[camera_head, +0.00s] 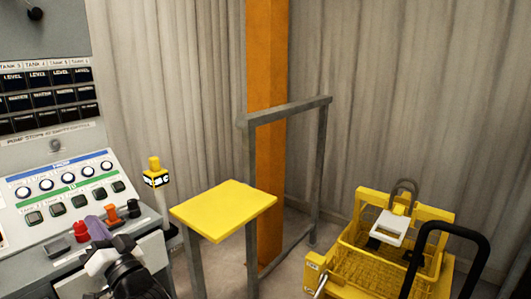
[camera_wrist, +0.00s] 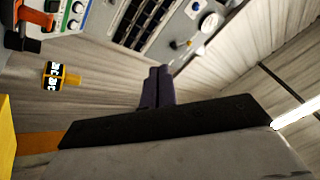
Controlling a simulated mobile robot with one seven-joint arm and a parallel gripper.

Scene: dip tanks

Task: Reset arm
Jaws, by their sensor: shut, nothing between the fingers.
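My gripper (camera_head: 97,226) is at the lower left in the head view, in front of the control panel (camera_head: 70,185). Its purple fingers are together and hold nothing. The wrist view shows the closed fingers (camera_wrist: 158,72) from behind, with the panel (camera_wrist: 165,30) beyond them, seen at a tilt. In the head view the fingers overlap the panel's lower edge, beside a red knob (camera_head: 81,231) and an orange switch handle (camera_head: 113,216). I cannot tell whether they touch anything.
A yellow-topped stand (camera_head: 224,208) is right of the panel, with a yellow-and-black button post (camera_head: 155,178) between them. A grey metal frame (camera_head: 250,180) and orange column (camera_head: 266,60) stand behind. A yellow basket cart (camera_head: 345,262) is at lower right. Corrugated walls close the back.

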